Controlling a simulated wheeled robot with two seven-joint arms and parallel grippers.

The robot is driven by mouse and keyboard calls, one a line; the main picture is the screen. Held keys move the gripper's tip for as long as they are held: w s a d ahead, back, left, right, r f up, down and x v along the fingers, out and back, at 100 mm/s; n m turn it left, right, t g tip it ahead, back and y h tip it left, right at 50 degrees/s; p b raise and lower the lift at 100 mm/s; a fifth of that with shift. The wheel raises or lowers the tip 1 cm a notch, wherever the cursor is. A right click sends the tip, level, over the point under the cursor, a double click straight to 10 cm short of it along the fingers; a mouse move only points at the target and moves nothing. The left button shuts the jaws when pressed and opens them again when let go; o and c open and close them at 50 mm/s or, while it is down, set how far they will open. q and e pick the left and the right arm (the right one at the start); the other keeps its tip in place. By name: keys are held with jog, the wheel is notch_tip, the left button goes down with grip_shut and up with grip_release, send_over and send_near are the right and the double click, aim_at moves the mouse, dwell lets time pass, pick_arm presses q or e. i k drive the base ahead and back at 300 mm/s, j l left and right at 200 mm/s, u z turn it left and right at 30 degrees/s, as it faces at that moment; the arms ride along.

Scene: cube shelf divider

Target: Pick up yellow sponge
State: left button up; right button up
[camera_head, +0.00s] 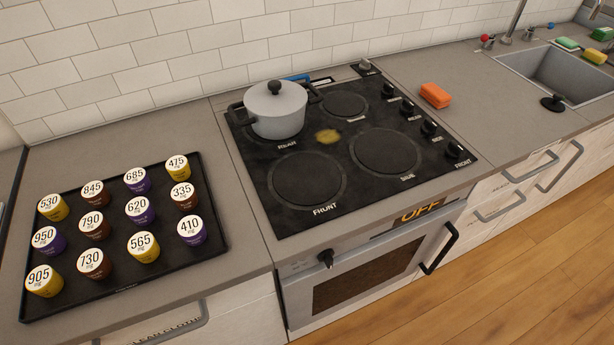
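A yellow sponge (594,56) lies at the far right, just behind the back right edge of the sink. A green sponge (568,43) lies to its left, and another green one (602,34) lies behind it near the picture's edge. An orange sponge (435,95) lies apart on the grey counter, between the stove and the sink. Neither of my grippers shows in the head view.
A black stove (350,150) with a lidded grey pot (276,110) stands in the middle, its oven display reading OFF. A black tray (190,270) of numbered capsules is at left. The sink (560,75) has a black plug (552,103) on its near rim. The counter around the orange sponge is clear.

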aim_at(597, 59)
jog(key=z, duration=1.45)
